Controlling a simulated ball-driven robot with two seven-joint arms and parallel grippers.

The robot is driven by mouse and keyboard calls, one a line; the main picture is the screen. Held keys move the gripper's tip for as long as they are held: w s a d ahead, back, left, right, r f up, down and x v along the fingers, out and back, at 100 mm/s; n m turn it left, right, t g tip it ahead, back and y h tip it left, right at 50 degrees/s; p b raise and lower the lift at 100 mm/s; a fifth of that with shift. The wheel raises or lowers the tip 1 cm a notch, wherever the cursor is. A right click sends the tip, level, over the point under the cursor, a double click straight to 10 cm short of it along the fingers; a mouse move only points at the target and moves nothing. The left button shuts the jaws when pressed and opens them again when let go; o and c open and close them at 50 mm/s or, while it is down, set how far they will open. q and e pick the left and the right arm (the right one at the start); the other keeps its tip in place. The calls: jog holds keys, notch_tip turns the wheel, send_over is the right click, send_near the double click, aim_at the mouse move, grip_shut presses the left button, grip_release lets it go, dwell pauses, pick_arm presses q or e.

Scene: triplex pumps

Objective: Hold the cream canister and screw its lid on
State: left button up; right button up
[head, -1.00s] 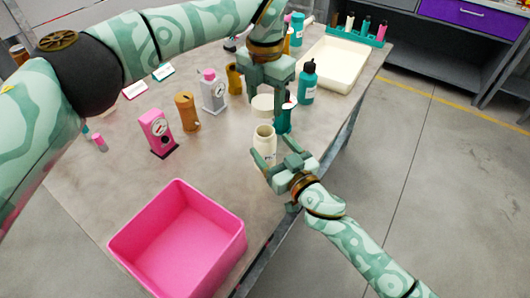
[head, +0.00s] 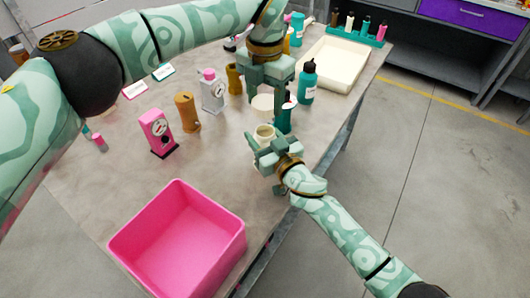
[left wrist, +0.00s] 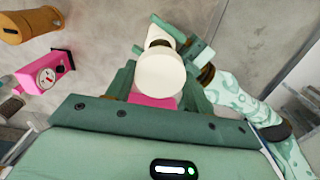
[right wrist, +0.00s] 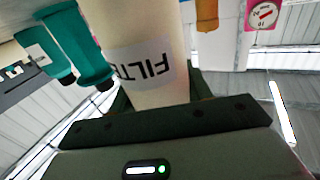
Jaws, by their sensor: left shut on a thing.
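My left gripper (head: 264,92) is shut on the lid from above; the lid also shows in the left wrist view (left wrist: 160,74). My right gripper (head: 272,150) is at the canister with one finger on either side; its fingers look open, and contact is hard to tell.
A teal bottle (head: 307,82) and another teal item (head: 284,120) stand close behind the canister. A pink bin (head: 180,240) sits at the front left. A cream tray (head: 335,62) lies at the back.

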aim_at(265, 116)
pick_arm(q)
jog(key=shift+f, duration=2.45)
jog(key=shift+f, duration=0.9)
jog(key=shift+f, duration=0.5)
jog(key=m, duration=3)
jog(key=shift+f, duration=0.1)
jog(key=shift+w, duration=0.1)
